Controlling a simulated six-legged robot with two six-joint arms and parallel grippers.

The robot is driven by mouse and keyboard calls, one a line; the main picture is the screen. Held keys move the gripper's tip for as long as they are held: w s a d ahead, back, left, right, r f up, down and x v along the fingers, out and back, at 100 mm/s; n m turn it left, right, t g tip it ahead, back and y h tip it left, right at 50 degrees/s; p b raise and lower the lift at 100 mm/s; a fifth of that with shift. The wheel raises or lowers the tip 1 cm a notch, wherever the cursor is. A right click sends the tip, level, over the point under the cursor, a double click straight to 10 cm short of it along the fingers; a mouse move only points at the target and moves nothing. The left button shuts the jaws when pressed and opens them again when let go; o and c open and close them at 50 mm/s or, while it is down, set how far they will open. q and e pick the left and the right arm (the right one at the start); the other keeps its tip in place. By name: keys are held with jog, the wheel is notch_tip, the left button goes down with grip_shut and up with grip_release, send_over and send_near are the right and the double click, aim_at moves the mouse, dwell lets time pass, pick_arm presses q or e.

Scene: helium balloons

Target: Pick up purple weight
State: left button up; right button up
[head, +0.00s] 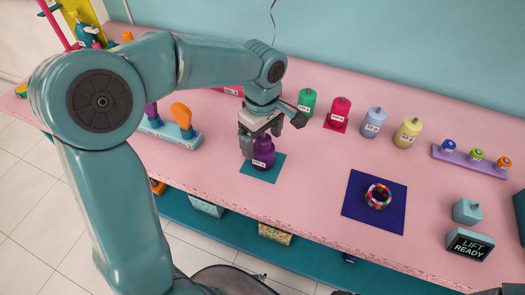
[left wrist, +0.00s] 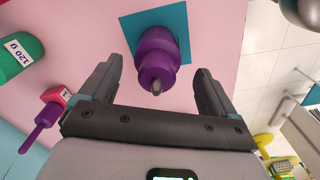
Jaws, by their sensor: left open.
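The purple weight (head: 264,153) stands upright on a small teal mat (head: 270,174) on the pink counter, with a white label on its side. My left gripper (head: 271,133) is over it, pointing down, and partly hides its top in the head view. In the left wrist view, the purple weight (left wrist: 155,55) with its grey tip lies between the two open fingers of the left gripper (left wrist: 157,85), with a gap on both sides. The weight's base still rests on the teal mat (left wrist: 181,20). My right gripper does not show.
Green (head: 307,102), red (head: 339,112), blue (head: 373,123) and yellow (head: 407,132) weights stand in a row to the right. A navy mat (head: 361,212) holds a colorful ring (head: 378,195). A sign reading LIFT READY (head: 469,245) is at the right. Counter between the mats is clear.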

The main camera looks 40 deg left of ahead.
pick_arm(q)
jog(key=shift+w+d+f, duration=0.1)
jog(key=shift+w+f, duration=0.05)
jog(key=shift+f, duration=0.25)
jog(key=shift+w+d+f, duration=0.1)
jog(key=shift+f, duration=0.3)
jog(key=shift+s+a, duration=0.1)
jog(key=shift+s, duration=0.1)
jog(key=c, duration=0.4)
jog(key=shift+w, duration=0.1)
jog(key=c, duration=0.9)
jog(key=shift+r, duration=0.1)
